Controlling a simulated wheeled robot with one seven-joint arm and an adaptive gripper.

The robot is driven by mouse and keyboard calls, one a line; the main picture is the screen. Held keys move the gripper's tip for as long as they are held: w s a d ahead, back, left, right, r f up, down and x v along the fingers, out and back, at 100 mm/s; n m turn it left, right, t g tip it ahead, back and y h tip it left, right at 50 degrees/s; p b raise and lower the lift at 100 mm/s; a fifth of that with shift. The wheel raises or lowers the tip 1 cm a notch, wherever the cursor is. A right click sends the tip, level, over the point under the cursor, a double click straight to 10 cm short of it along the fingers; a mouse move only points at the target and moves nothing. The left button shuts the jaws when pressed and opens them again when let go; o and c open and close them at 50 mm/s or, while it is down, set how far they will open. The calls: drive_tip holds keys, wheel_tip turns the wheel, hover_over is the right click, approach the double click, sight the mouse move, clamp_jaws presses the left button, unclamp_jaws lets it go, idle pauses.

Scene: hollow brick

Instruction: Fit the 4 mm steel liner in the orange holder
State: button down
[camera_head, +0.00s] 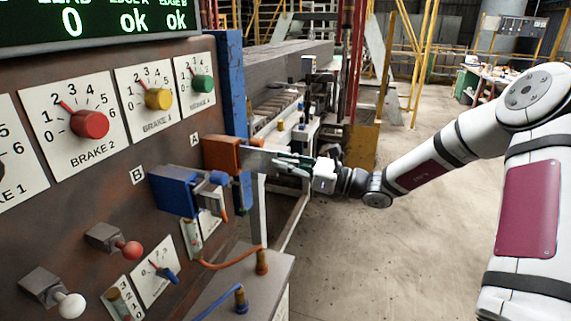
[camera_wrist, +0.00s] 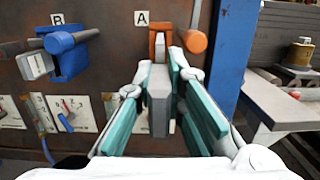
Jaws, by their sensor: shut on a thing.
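The orange holder (camera_head: 222,153) is fixed to the brown panel at label A; it also shows in the wrist view (camera_wrist: 153,50), with an orange knob (camera_wrist: 194,41) at its right. My gripper (camera_head: 284,163) is in front of it, its teal fingers (camera_wrist: 160,100) shut on a grey steel liner (camera_wrist: 159,93). The liner (camera_head: 258,158) points at the holder, and its far end meets or overlaps the holder's front. I cannot tell how deep it sits in the holder. The fingers hide part of the liner.
A blue post (camera_head: 229,88) stands behind. A grey box (camera_head: 240,285) with cables is below. Open floor lies right.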

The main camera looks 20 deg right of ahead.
sight(240, 155)
drive_tip(key=shift+f+b+x, duration=0.2)
drive_tip(key=shift+x, duration=1.45)
drive_tip(key=shift+f+b+x, duration=0.2)
drive_tip(key=shift+x, duration=1.5)
drive_tip(key=shift+f+b+x, duration=0.2)
drive_tip(key=shift+x, duration=1.45)
idle(1.8)
drive_tip(key=c, duration=1.6)
unclamp_jaws()
drive_tip(key=shift+a, duration=0.1)
drive_tip(key=shift+s+d+f, duration=0.1)
drive_tip(key=shift+s+d, duration=0.05)
drive_tip(key=shift+d, duration=0.25)
drive_tip(key=v, duration=1.1)
drive_tip(key=shift+s, duration=0.15)
